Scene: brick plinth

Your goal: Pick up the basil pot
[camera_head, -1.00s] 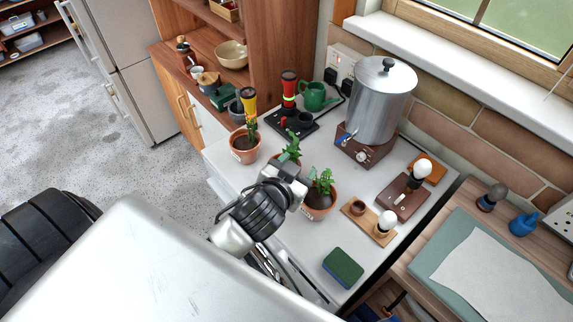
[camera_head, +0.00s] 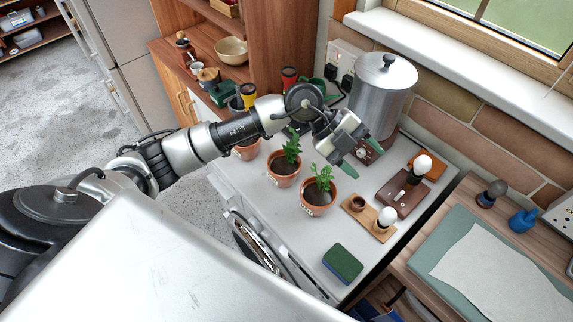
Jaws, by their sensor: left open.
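Three terracotta plant pots stand in a row on the white counter (camera_head: 300,235). The front pot (camera_head: 320,208) holds a leafy green plant. The middle pot (camera_head: 284,180) holds a taller green plant. The rear pot (camera_head: 246,153) is mostly hidden behind my left arm. I cannot tell for certain from labels which one is the basil pot. My left gripper (camera_head: 361,157) is open and empty, with green fingertips. It hangs over the counter, up and to the right of the front pot, apart from it. My right gripper is not in view.
A metal urn (camera_head: 384,88) stands behind the gripper. Bulb holders on wooden boards (camera_head: 382,226) lie right of the front pot. A green sponge (camera_head: 343,264) lies near the front edge. The counter between sponge and pots is clear.

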